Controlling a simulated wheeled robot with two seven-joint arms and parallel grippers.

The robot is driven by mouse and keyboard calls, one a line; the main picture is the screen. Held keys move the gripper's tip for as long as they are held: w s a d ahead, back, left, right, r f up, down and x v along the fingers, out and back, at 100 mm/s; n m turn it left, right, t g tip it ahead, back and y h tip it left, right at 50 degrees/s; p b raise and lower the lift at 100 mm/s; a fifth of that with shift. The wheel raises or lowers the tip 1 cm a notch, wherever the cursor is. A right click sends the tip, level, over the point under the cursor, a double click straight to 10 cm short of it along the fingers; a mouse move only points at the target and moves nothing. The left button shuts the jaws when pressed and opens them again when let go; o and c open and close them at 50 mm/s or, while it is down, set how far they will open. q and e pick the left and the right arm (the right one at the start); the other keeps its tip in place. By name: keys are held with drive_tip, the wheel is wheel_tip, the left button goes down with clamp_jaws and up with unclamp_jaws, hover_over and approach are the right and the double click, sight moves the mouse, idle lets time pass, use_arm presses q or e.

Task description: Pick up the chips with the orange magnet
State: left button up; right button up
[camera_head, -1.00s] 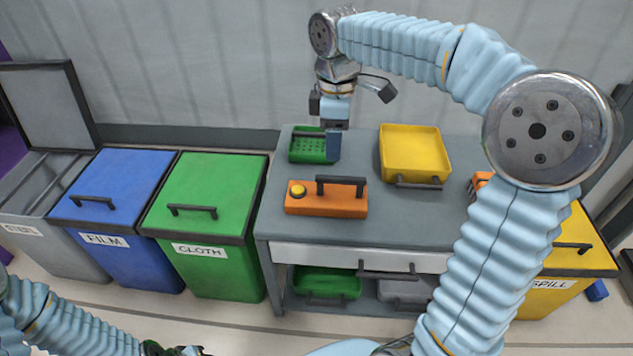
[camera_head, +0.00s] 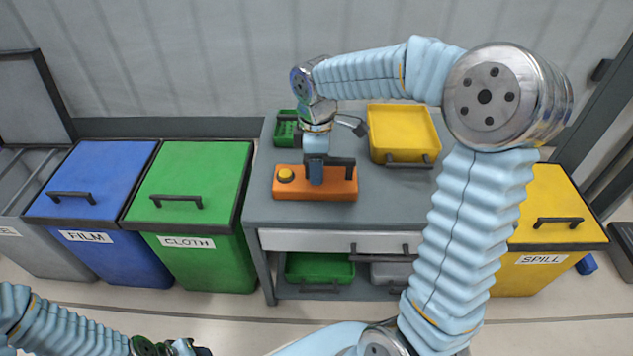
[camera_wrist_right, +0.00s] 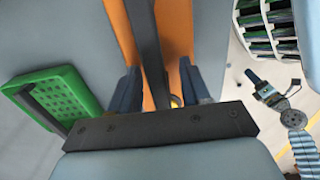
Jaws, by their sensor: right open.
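The orange magnet (camera_head: 340,190) is a block with a yellow round button and a black handle (camera_head: 343,162) on top. It lies on the grey table. My right gripper (camera_head: 316,180) is over the magnet, pointing down at its handle. In the right wrist view its two dark blue fingers (camera_wrist_right: 161,88) stand apart, with the black handle bar (camera_wrist_right: 150,45) between them. I cannot tell whether they touch it. No chips can be made out. My left gripper (camera_head: 175,347) shows only in part at the bottom edge; its jaws are unclear.
A green perforated tray (camera_head: 287,132) and a yellow tray (camera_head: 403,132) stand at the back of the grey table (camera_head: 400,205). Lidded FILM (camera_head: 95,180), CLOTH (camera_head: 190,190) and SPILL (camera_head: 548,210) bins flank it. A green bin (camera_head: 318,268) sits on the lower shelf.

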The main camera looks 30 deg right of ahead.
drive_tip(key=shift+f, duration=0.15)
drive_tip(key=shift+c, duration=0.3)
clamp_jaws()
idle(1.1)
